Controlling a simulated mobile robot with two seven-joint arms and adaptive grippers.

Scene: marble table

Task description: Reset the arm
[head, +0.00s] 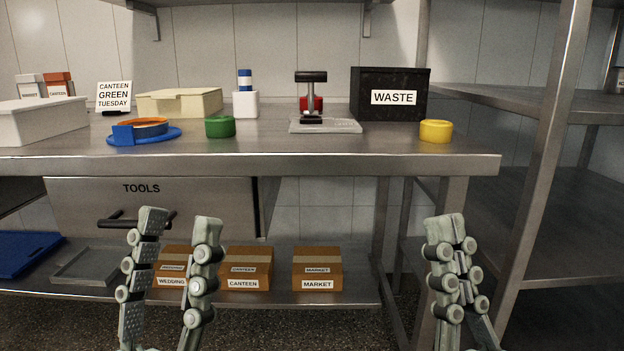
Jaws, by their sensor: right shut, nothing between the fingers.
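My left gripper (179,225) is in the head view in front of the workbench, below the tabletop. Its two fingers stand upright and wide apart, with nothing between them. My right gripper (447,232) is further right, near the bench's right leg. Its fingers are together and hold nothing. Both grippers are apart from the bench (300,163) and from the objects on it.
On the bench are a black WASTE bin (390,110), a press (311,98), a green round piece (220,127), a yellow one (436,131), a blue dish (165,136) and a cream box (180,101). Labelled cartons (317,269) sit on the lower shelf. A metal rack (545,150) stands right.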

